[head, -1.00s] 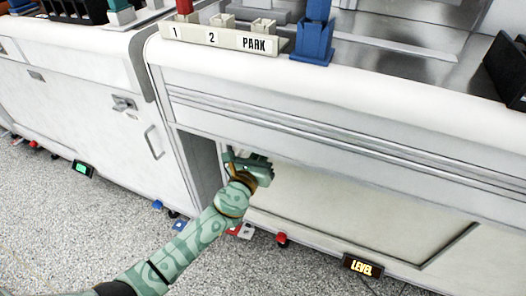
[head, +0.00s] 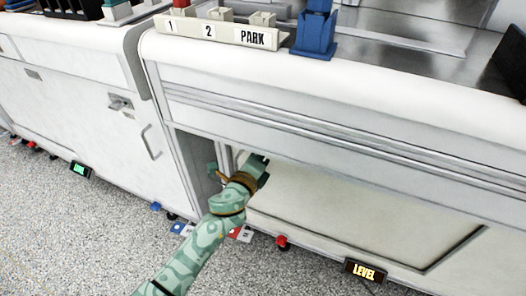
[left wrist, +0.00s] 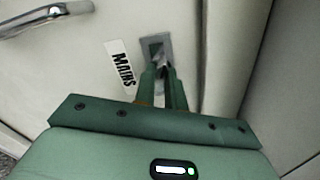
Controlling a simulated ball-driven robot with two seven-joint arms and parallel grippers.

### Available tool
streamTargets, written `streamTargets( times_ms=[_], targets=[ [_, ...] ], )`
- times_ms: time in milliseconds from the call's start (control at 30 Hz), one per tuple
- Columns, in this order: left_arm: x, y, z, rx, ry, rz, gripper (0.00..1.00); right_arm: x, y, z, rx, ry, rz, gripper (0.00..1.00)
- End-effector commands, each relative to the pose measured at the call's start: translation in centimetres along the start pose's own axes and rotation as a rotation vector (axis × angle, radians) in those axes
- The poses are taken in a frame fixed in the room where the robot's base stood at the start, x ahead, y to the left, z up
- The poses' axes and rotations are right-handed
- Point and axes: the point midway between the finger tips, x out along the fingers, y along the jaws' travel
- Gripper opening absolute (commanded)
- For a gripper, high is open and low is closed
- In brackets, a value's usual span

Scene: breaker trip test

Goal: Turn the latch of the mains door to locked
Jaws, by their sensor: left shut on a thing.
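My left gripper (head: 258,166) reaches into the recess under the right counter in the head view, with its hand turned on edge. In the left wrist view my left gripper (left wrist: 160,72) is shut on the latch (left wrist: 155,45), a small grey metal piece on the pale mains door (left wrist: 80,70). The fingers hide much of the latch, so its exact angle is unclear. My right gripper is not in view.
A metal bar handle (left wrist: 45,18) is on the door, upper left. The left cabinet has its own latch (head: 120,103) and handle (head: 152,142). A LEVEL sign (head: 364,271) and red button (head: 282,242) sit low in front. The counter edge (head: 330,78) overhangs the arm.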

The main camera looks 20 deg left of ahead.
Motion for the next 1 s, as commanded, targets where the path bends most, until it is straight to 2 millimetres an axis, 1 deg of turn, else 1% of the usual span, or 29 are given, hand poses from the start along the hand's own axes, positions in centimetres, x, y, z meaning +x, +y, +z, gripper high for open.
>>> streamTargets(
  times_ms=[200, 500, 700, 1000],
  targets=[
    [-0.1, 0.1, 0.0, -0.179, -0.001, 0.003, 0.0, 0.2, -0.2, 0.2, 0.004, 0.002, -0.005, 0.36],
    [-0.1, 0.1, 0.0, -0.353, 0.0, 0.003, 0.0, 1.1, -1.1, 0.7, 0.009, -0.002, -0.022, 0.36],
    [-0.1, 0.1, 0.0, -0.408, -0.001, 0.005, 0.0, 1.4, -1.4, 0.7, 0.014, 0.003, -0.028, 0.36],
    [-0.1, 0.2, 0.0, -0.43, -0.001, 0.005, 0.0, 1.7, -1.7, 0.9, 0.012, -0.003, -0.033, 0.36]
  ],
)
